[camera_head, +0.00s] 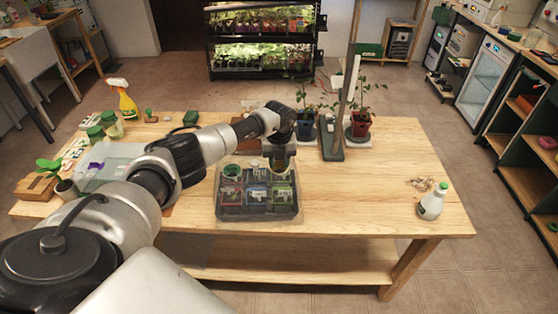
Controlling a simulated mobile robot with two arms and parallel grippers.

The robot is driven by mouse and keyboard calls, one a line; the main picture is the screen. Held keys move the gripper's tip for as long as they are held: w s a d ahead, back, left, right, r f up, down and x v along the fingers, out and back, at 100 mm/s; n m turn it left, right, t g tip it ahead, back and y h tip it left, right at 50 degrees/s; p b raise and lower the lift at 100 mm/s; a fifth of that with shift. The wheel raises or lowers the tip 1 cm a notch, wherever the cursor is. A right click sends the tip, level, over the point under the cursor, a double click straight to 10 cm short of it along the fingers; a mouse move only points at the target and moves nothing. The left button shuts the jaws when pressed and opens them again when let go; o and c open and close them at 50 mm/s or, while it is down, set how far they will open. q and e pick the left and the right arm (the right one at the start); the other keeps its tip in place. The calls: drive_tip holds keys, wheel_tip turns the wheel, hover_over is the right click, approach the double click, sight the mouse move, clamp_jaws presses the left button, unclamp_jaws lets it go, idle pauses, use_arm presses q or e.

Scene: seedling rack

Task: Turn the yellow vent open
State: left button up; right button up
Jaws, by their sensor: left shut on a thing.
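A grey seedling tray with a clear cover (258,212) stands near the front middle of the table, with several small pots visible inside. A green round vent (231,171) is at the back left of its top. My left gripper (280,160) points down at the back right of the cover's top and is shut on a small yellowish thing, which I take to be the yellow vent (279,168). The gripper hides most of it, so I cannot tell how far it is turned. My right gripper is not in view.
Potted plants (360,122) and a grey-green stand with an upright post (331,142) are just behind and right of the tray. A white bottle (432,202) stands at the right. A yellow spray bottle (125,102) and jars are at the left. The table's front right is clear.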

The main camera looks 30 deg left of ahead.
sight(279, 163)
use_arm(q)
drive_tip(key=o, duration=0.9)
drive_tip(key=shift+o, duration=0.2)
drive_tip(key=shift+r, duration=0.1)
wheel_tip(279, 163, up, 11)
drive_tip(key=b, duration=0.2)
drive_tip(key=shift+f+b, duration=0.2)
drive_tip(key=shift+b, duration=0.2)
